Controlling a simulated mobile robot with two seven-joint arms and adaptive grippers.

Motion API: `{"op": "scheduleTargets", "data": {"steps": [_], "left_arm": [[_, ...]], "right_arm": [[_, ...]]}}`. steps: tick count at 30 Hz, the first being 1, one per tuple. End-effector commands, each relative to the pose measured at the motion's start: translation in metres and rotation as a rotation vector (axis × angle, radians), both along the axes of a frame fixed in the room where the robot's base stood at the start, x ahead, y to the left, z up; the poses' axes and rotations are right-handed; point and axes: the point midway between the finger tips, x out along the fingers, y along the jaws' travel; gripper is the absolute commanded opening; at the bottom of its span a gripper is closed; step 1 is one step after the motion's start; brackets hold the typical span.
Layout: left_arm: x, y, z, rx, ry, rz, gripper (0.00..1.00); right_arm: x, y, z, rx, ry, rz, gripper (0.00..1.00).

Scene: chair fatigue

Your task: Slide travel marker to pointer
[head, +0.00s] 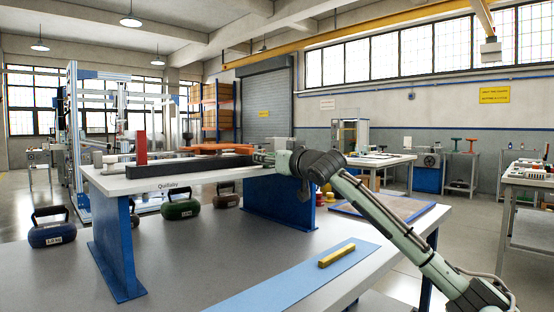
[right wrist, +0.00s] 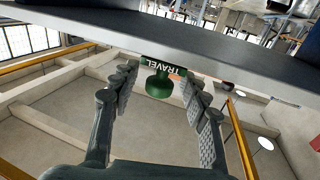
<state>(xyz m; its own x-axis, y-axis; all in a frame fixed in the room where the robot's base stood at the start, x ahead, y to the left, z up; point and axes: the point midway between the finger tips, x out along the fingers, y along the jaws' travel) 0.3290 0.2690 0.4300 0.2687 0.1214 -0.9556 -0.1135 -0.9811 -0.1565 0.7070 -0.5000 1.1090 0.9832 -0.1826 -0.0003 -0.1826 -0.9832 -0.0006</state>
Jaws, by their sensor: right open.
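My right gripper (right wrist: 162,88) is open, with one finger on each side of the knob and visible gaps. In the head view my right gripper (head: 264,158) is at the right end of the black rail (head: 190,167) on the raised white bench, and the marker is hidden there. A red upright block (head: 141,148) stands near the rail's left part. I cannot tell which part is the pointer. My left gripper is not in view.
The raised bench (head: 110,184) has blue legs. Kettlebell-like weights, blue (head: 52,234) and green (head: 180,208), stand around it. An orange piece (head: 222,148) lies behind the rail. A yellow bar (head: 337,255) lies on a blue strip (head: 285,290) in front. The grey table front is clear.

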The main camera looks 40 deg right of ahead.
Motion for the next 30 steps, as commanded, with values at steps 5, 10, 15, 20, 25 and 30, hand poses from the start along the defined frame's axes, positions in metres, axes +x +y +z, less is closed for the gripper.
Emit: {"op": "scheduleTargets", "data": {"steps": [5, 10, 15, 20, 25, 30], "left_arm": [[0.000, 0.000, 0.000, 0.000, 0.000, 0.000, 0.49], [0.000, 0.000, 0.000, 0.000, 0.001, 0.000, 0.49], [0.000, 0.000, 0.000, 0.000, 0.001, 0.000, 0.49], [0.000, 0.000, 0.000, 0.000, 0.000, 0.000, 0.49], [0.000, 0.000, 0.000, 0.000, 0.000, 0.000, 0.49], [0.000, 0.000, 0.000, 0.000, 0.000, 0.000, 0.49]], "right_arm": [[-0.023, 0.005, -0.001, -0.007, 0.003, 0.001, 0.46], [-0.051, 0.010, -0.003, -0.004, 0.005, 0.000, 0.46], [-0.075, 0.015, -0.003, -0.001, 0.005, 0.001, 0.46], [-0.093, 0.018, -0.002, -0.001, 0.003, 0.000, 0.46], [-0.109, 0.021, -0.001, 0.000, 0.002, 0.001, 0.46], [-0.115, 0.022, 0.000, 0.000, 0.001, 0.000, 0.46]]}}
